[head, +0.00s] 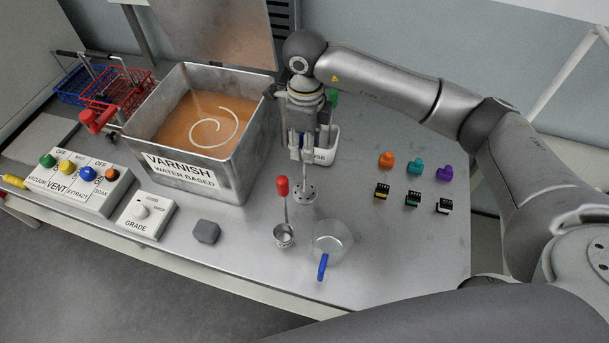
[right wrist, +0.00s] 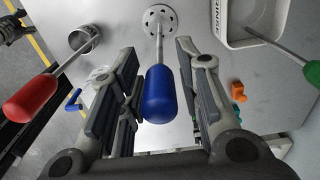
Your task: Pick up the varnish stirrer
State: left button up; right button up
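The varnish stirrer has a blue handle (right wrist: 160,95), a thin rod and a round perforated disc; the disc (head: 306,193) stands on the bench in the head view, and the rod rises from it. My right gripper (right wrist: 157,85) is open from above around the blue handle. In the head view the right gripper (head: 308,140) hides the handle. My left gripper does not show in the head view.
A red-handled ladle (head: 283,187) stands close left, and a glass beaker (head: 330,240) in front. A white rinse tub (head: 327,150) with a green-handled tool is just behind. The varnish tank (head: 190,165) is left. Small coloured connectors (head: 415,166) lie right.

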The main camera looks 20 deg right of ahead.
aim_at(305, 166)
jog(key=shift+f+p, duration=0.3)
jog(key=shift+f, duration=1.1)
grip_shut()
jog(key=shift+r, duration=0.1)
